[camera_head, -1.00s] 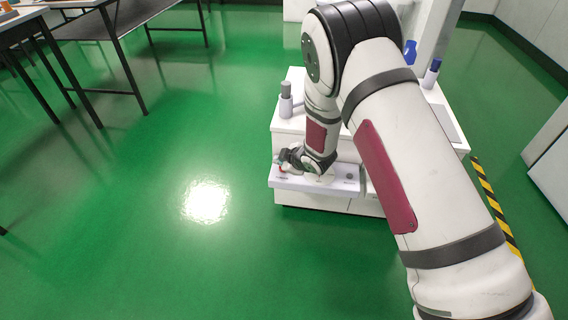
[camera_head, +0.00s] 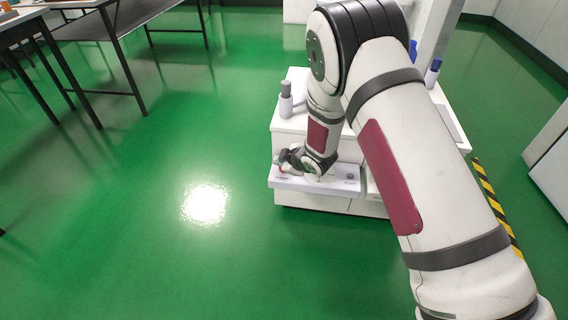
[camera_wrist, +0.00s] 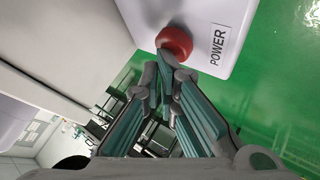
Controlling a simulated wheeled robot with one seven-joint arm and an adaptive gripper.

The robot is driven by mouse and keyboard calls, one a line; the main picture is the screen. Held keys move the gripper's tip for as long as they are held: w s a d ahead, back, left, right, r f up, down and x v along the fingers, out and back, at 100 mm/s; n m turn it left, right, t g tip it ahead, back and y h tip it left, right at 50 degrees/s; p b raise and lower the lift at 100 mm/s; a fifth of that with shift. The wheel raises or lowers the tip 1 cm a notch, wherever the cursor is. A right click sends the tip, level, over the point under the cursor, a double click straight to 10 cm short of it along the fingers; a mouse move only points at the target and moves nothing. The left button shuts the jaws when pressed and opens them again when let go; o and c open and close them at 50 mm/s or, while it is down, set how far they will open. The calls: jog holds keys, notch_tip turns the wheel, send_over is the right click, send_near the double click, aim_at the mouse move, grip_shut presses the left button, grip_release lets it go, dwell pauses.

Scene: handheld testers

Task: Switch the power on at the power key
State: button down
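The power key appears as a red round knob (camera_wrist: 174,40) on a white panel, beside a label reading POWER (camera_wrist: 217,45) in the wrist view. My gripper (camera_wrist: 164,68) has its fingertips drawn together at the knob's lower edge, and no object shows between the fingers. I cannot tell whether the tips touch the knob. In the head view my gripper (camera_head: 285,160) is over the left end of the white console's front ledge (camera_head: 315,187). A small spot of red shows beneath it there; most of the knob is hidden.
The white console top carries a grey-capped cylinder (camera_head: 286,98) close to my arm and a blue-capped item (camera_head: 433,72) at the right. A dark knob (camera_head: 350,177) sits on the ledge's right part. Green floor (camera_head: 140,210) is clear at left; tables (camera_head: 90,35) stand farther back.

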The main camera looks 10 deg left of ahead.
jog(key=shift+s+d+f, duration=0.3)
jog(key=shift+f, duration=0.05)
jog(key=shift+w+a+r+p, duration=0.1)
jog(key=shift+r+p, duration=0.8)
jog(key=shift+r, duration=0.7)
jog(key=shift+w+a+r+p, duration=0.1)
jog(key=shift+r+p, duration=0.8)
jog(key=shift+r, duration=0.7)
jog(key=shift+r, duration=0.1)
